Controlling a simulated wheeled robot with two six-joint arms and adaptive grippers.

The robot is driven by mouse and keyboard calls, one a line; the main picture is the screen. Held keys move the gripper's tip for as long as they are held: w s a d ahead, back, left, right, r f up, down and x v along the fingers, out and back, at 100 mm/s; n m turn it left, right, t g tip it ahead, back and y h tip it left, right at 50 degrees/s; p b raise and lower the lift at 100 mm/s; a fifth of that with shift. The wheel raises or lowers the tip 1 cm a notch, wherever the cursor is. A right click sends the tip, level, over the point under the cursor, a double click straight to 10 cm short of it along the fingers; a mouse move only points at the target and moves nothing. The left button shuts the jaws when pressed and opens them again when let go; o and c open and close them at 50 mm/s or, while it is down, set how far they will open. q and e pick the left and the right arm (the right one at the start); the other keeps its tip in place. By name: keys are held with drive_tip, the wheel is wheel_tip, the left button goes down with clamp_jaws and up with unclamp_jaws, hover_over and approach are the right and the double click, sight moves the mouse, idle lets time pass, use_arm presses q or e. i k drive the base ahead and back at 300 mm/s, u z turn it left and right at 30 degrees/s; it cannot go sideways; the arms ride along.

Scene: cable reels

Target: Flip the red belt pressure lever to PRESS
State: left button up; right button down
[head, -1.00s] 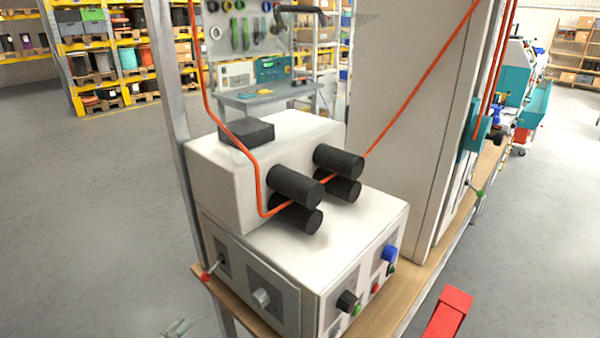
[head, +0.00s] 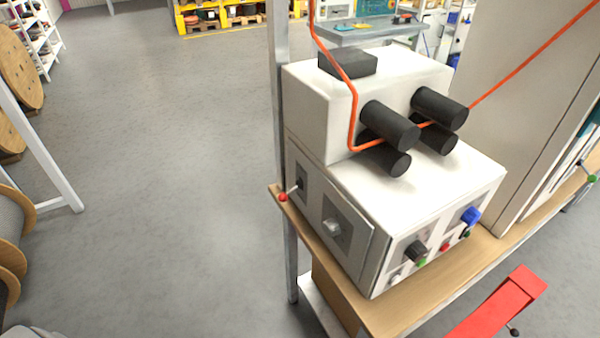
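The red-knobbed lever (head: 283,197) sits on the left side of the white belt machine (head: 440,193) in the head view. Its short pale rod comes out of a dark pivot on a grey plate (head: 302,187) and points outward, to the left and slightly down in the picture. No PRESS marking can be read at this size. The orange cable (head: 353,110) passes between the black rollers (head: 390,125) on top of the machine. Neither gripper can be made out. A small grey shape at the bottom left edge is cut off, and I cannot tell what it is.
The machine stands on a wooden bench (head: 400,305); the lever knob shows at its left edge. A grey post (head: 278,90) rises behind the lever. A silver knob (head: 332,229) is beside it. A red beam (head: 505,300) is at lower right.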

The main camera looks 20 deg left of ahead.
sight(282, 197)
drive_tip(key=u, duration=0.55)
drive_tip(key=k, duration=1.35)
drive_tip(key=u, duration=0.6)
drive_tip(key=i, duration=1.5)
drive_tip(key=z, duration=0.85)
drive_tip(key=i, duration=0.4)
drive_tip(key=z, duration=0.3)
